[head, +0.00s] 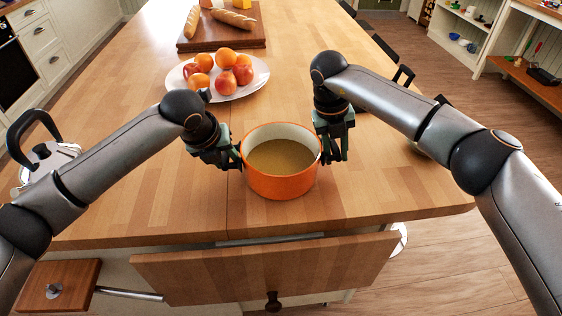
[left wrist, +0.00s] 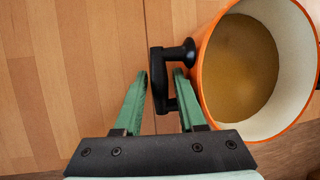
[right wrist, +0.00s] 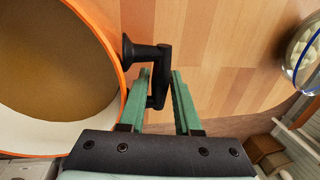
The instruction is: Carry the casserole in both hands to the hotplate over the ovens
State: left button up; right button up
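The orange casserole (head: 281,185), cream inside and filled with brown contents, stands upright near the front edge of the wooden island top. My left gripper (head: 238,160) is at its left black handle (left wrist: 157,80); in the left wrist view the fingers are apart on either side of the handle bar, with gaps. My right gripper (head: 333,158) is at the right black handle (right wrist: 162,75); in the right wrist view its fingers are apart with the bar between their tips. I cannot identify the hotplate; a dark oven front (head: 14,72) shows at the far left.
Behind the casserole are a white platter (head: 255,87) of fruit and a board (head: 256,42) with bread. A kettle (head: 45,160) is partly hidden by my left arm. A wooden panel (head: 265,270) juts out below the front edge. A glass jar (right wrist: 303,55) is to the right.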

pick_arm(q)
jog(key=shift+x, duration=1.4)
pick_arm(e)
jog(key=shift+d+f, duration=0.15)
jog(key=shift+f, duration=0.55)
jog(key=shift+d+f, duration=0.1)
jog(key=shift+f, duration=0.55)
pick_arm(q)
jog(key=c, duration=0.4)
pick_arm(e)
jog(key=c, duration=0.4)
pick_arm(q)
grip_shut()
pick_arm(e)
grip_shut()
jog(key=shift+w, duration=0.1)
pick_arm(q)
jog(key=shift+w+r, duration=0.15)
jog(key=shift+r, duration=0.2)
pick_arm(e)
jog(key=shift+w+r, duration=0.1)
jog(key=shift+r, duration=0.2)
